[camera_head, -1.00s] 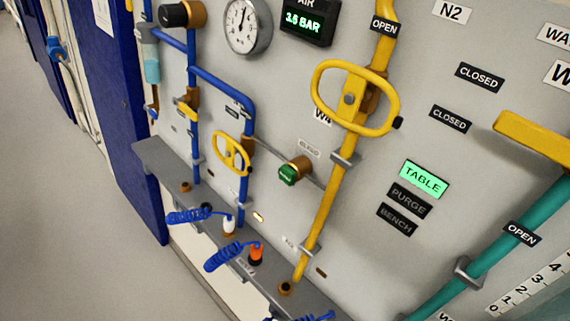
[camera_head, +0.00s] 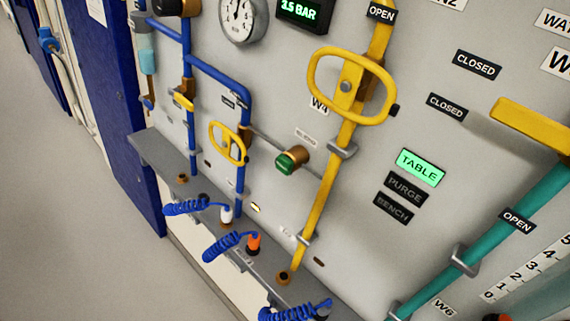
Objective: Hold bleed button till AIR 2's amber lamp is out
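The green bleed button (camera_head: 288,161) sits on a brass fitting on the grey panel, under a small label that seems to read BLEED (camera_head: 305,137). A small pale amber lamp (camera_head: 255,208) glows low on the panel, near the white-tipped outlet. I cannot read its label, so I cannot tell for sure that it is AIR 2's. A dark oval lamp (camera_head: 319,262) is to its lower right. The green AIR display (camera_head: 299,12) seems to read 3.5 BAR beside a round gauge (camera_head: 241,18). My gripper is not in view, and nothing visible touches the button.
A yellow pipe with a large yellow handle (camera_head: 350,86) stands right of the button. Blue pipes carry a smaller yellow handle (camera_head: 228,143). Blue coiled hoses (camera_head: 222,245) lie along the grey ledge (camera_head: 160,153). A teal pipe (camera_head: 425,290) and yellow lever (camera_head: 532,124) are at right. Floor is free at left.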

